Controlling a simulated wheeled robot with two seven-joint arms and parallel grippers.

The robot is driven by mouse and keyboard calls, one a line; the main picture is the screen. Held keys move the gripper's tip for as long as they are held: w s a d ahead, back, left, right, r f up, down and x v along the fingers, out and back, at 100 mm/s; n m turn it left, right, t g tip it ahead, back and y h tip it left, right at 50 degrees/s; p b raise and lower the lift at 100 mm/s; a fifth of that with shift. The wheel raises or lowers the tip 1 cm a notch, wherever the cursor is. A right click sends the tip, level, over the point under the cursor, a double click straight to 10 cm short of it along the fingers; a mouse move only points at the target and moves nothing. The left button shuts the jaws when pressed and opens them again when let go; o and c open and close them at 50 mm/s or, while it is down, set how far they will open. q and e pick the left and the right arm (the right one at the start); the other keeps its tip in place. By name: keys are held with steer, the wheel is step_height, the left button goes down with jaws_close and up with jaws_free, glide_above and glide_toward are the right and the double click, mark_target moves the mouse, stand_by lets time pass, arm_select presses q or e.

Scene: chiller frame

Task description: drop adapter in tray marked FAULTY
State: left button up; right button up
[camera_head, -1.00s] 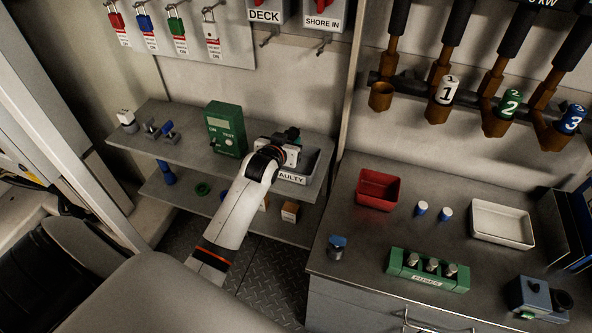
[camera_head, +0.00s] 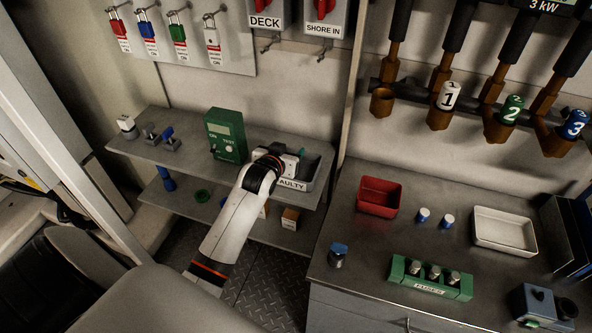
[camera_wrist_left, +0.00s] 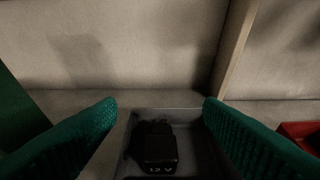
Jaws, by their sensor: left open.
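The grey tray (camera_head: 311,174) stands at the right end of the upper shelf, and its front label reads "AULTY", the first letter hidden by my arm. My left gripper (camera_head: 300,153) is over the tray. In the left wrist view, the gripper's green fingers (camera_wrist_left: 160,105) are spread wide with nothing between them. The black adapter (camera_wrist_left: 160,145), marked "12 V", lies inside the tray (camera_wrist_left: 195,116), below and between the fingers. The adapter is hidden in the head view. My right gripper is not in view.
A green test box (camera_head: 225,134) stands on the shelf left of my arm. To the right, the counter holds a red bin (camera_head: 379,196), a white tray (camera_head: 504,230) and a green fuse block (camera_head: 430,279).

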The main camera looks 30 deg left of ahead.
arm_select(q)
steer(key=v, duration=1)
steer(key=shift+s+b, duration=0.35)
steer(key=shift+b, duration=0.05)
steer(key=shift+d, duration=0.1)
steer(key=s+d+f+m+g+h, duration=0.1)
steer(key=s+d+f+g, duration=0.2)
steer(key=s+d, duration=0.3)
steer(key=s+d+f+m+g+h, duration=0.1)
steer(key=s+d+f+m+g, duration=0.2)
steer(key=s, duration=0.6)
steer(key=s+d+f+g+h, duration=0.1)
steer(key=s+d+f+g, duration=0.3)
steer(key=s, duration=0.3)
step_height(320, 180, down, 26)
steer(key=s+d, duration=0.1)
steer(key=s+a+f+m+g, duration=0.1)
steer(key=s+a+f+g, duration=0.1)
steer(key=s+f, duration=1.4)
steer(key=shift+s+a+f, duration=0.35)
steer(key=shift+s+a, duration=0.15)
